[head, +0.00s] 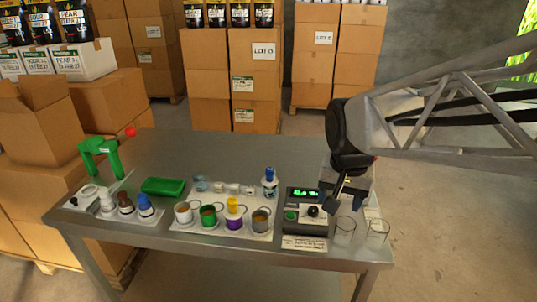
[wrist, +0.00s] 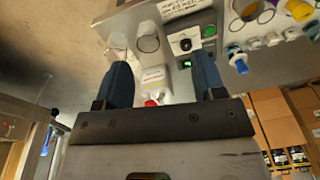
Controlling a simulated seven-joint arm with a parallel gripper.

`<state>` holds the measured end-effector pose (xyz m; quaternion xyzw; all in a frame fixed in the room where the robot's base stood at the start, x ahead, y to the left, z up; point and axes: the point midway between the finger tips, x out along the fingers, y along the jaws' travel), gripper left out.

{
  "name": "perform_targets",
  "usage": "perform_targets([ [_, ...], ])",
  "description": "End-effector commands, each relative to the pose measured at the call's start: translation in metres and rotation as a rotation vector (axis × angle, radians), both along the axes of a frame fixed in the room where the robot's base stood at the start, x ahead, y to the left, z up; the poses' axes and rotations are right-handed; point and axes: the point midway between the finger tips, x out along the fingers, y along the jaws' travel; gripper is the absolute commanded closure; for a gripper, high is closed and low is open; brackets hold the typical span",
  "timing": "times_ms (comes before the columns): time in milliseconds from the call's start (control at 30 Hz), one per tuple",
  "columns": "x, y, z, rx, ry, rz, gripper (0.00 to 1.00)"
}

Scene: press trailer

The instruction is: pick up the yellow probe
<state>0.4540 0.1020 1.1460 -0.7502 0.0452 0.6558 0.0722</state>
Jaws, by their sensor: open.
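A small yellow piece (head: 232,204), which looks like the yellow probe, stands in or just behind a purple cup (head: 234,223) in the row of cups on the table. In the wrist view a yellow part (wrist: 299,9) shows at the top right edge, partly cut off. My gripper (head: 345,197) is open, above the right end of the table, to the right of the yellow piece and apart from it. In the wrist view my two dark blue fingers (wrist: 165,78) stand wide apart, with a labelled white bottle with a red cap (wrist: 153,88) seen between them.
A meter with a green display (head: 304,212) stands between the cups and my gripper. Two clear glasses (head: 361,229) stand at the right front edge.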

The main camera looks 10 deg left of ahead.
Motion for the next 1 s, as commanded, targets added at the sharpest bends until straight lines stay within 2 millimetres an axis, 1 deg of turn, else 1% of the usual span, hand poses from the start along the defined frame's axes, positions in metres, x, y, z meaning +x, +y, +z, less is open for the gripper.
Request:
perform_targets([
  [33, 0.011, 0.013, -0.003, 0.002, 0.011, -0.006, 0.37],
  [200, 0.043, 0.055, -0.012, 0.007, 0.039, -0.044, 0.37],
  [367, 0.069, 0.099, -0.025, 0.008, 0.064, -0.082, 0.37],
  [500, 0.088, 0.141, -0.04, 0.006, 0.087, -0.114, 0.37],
  [567, 0.095, 0.16, -0.047, 0.005, 0.095, -0.129, 0.37],
  [600, 0.1, 0.172, -0.051, 0.003, 0.101, -0.138, 0.37],
  [800, 0.116, 0.229, -0.076, -0.006, 0.125, -0.183, 0.37],
  [900, 0.12, 0.25, -0.085, -0.009, 0.132, -0.2, 0.37],
  [1000, 0.122, 0.263, -0.091, -0.011, 0.137, -0.21, 0.37],
])
